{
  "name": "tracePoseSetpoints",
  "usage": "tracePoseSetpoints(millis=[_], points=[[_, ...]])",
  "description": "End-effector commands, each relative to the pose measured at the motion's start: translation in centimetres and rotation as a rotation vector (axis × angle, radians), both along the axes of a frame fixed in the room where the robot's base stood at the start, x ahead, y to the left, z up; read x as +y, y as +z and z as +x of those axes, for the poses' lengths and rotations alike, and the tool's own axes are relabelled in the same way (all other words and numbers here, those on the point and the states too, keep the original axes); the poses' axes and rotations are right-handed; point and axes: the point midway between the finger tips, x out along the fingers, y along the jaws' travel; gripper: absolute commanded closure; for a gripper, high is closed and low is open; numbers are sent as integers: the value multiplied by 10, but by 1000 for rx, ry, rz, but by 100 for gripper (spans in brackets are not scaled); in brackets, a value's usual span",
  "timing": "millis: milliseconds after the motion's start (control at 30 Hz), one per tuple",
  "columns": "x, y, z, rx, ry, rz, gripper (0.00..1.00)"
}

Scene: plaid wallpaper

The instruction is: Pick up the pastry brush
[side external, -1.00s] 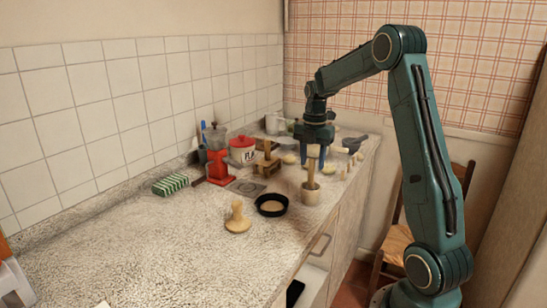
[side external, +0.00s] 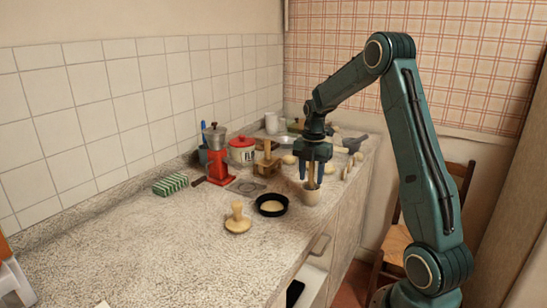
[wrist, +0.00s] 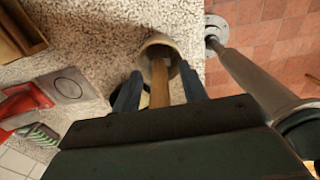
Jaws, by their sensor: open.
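The pastry brush (side external: 311,174), as far as I can tell, is the wooden-handled piece standing upright in a small beige cup (side external: 311,195) near the counter's front edge. Its lower end is hidden in the cup. In the wrist view its flat wooden handle (wrist: 160,84) rises from the cup (wrist: 161,43). My gripper (side external: 311,182) points down over the cup, its fingers open on either side of the handle. In the wrist view my gripper (wrist: 160,78) shows a gap between each finger and the handle.
A black round pan (side external: 272,205) and a wooden knob-shaped piece (side external: 238,220) stand left of the cup. A red grinder (side external: 217,165), a red-and-white tin (side external: 242,149) and a wooden stand (side external: 266,160) are behind. The counter's front left is clear.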

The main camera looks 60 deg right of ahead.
Motion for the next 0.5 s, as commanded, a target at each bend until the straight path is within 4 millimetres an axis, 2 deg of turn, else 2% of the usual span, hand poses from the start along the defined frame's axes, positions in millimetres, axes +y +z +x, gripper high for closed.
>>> tracePoseSetpoints(millis=[133, 333, 500], points=[[0, 0, 0, 0, 0, 0, 59], [0, 0, 0, 0, 0, 0, 98], [0, 0, 0, 0, 0, 0, 100]])
